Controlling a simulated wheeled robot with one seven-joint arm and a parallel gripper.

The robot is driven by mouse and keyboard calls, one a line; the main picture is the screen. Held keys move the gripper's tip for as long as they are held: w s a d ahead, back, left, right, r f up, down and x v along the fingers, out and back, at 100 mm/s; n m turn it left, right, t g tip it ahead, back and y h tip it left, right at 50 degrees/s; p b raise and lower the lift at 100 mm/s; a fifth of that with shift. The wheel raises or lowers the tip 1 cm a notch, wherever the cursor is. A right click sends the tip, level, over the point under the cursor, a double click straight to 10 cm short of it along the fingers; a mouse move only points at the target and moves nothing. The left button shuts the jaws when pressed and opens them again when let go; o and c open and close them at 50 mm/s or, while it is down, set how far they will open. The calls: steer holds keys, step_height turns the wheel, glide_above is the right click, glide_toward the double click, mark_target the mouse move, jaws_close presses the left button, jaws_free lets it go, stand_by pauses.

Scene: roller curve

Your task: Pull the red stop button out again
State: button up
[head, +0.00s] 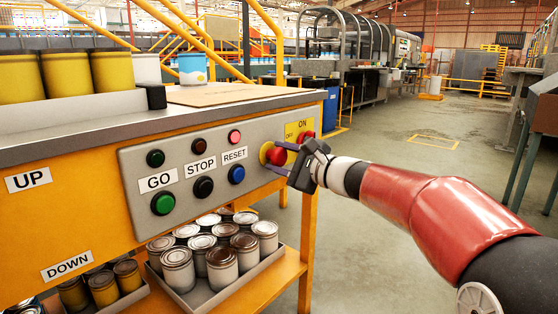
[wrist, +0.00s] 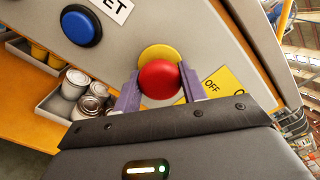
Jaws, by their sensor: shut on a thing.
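The red stop button (wrist: 159,79) is a round red mushroom head on a yellow disc (wrist: 160,53), at the right part of the grey control panel (head: 132,159). In the head view the red button (head: 277,156) is partly covered by my gripper (head: 284,166). In the wrist view my gripper (wrist: 158,90) has its purple fingers on either side of the red head, closed on it. The gap between the button head and the panel is hard to judge.
The panel carries a blue RESET button (head: 236,174), a black STOP button (head: 204,188), a green GO button (head: 163,204) and lamps above them. A red knob (head: 306,136) sits right of the stop button. Cans in a tray (head: 208,297) stand below. Open floor lies right.

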steer(key=o, duration=1.1)
steer(key=shift+d, duration=0.15)
steer(key=shift+s, duration=0.1)
steer(key=v, duration=0.7)
steer(key=shift+s+d, duration=0.25)
steer(key=shift+d, duration=0.1)
steer(key=s+a+f+n+g+h+p, duration=0.1)
steer(key=s+f+n+g+h+p, duration=0.2)
steer(key=s, duration=0.4)
steer(key=s+a+f+n+g+h+p, duration=0.1)
steer(key=s+f+n+g+h+p, duration=0.2)
steer(key=s, duration=0.5)
steer(key=s+d+f+n+h+p, duration=0.1)
steer(key=s+d+n+h, duration=0.1)
steer(key=s+d+n, duration=0.1)
steer(key=s+d+f+n+h+p, duration=0.1)
steer(key=s+d+n+h+p, duration=0.1)
steer(key=s+d, duration=0.4)
steer(key=s+d+f+n+h+p, duration=0.2)
steer(key=s+d+n+h, duration=0.1)
steer(key=s, duration=0.3)
steer(key=shift+d+n+t+h, duration=0.3)
steer(key=shift+d+n+h, duration=0.1)
steer(key=shift+d+h, duration=0.25)
